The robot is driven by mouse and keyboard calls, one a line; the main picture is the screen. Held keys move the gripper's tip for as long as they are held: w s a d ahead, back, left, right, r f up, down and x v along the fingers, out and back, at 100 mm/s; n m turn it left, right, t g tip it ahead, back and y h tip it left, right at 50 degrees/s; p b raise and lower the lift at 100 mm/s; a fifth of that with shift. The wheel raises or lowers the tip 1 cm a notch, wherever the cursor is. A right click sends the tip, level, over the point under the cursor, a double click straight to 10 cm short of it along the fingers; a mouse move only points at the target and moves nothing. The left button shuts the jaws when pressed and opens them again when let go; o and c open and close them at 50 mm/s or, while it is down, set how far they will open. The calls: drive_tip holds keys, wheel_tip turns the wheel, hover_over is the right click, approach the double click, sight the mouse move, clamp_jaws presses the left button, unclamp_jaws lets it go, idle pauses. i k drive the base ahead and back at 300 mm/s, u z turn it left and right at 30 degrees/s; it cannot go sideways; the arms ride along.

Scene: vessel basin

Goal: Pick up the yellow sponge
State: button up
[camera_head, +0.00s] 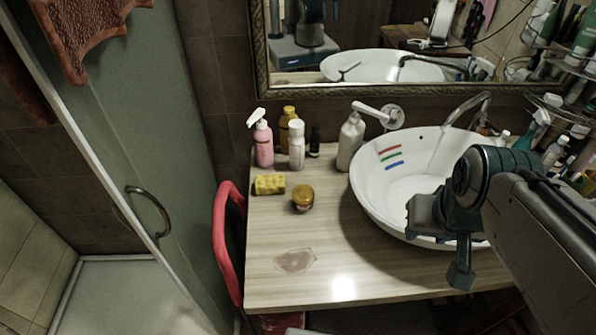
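The yellow sponge (269,185) lies on the left part of the wooden counter, near its left edge. It is a small block with dark marks on its side. My gripper (459,268) is at the right, in front of the white basin and well apart from the sponge. One finger shows pointing down. The gap between the fingers cannot be made out, and I see nothing held.
An amber jar (302,198) stands just right of the sponge. A pink spray bottle (263,141) and a white bottle (297,146) stand behind it. The white basin (372,198) fills the counter's right. The counter front (345,265) is mostly clear. A red chair (226,245) stands left.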

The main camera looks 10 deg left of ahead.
sight(269, 184)
drive_tip(key=z, duration=0.05)
drive_tip(key=k, duration=0.5)
drive_tip(key=u, duration=0.95)
drive_tip(key=i, duration=0.5)
drive_tip(key=z, duration=0.05)
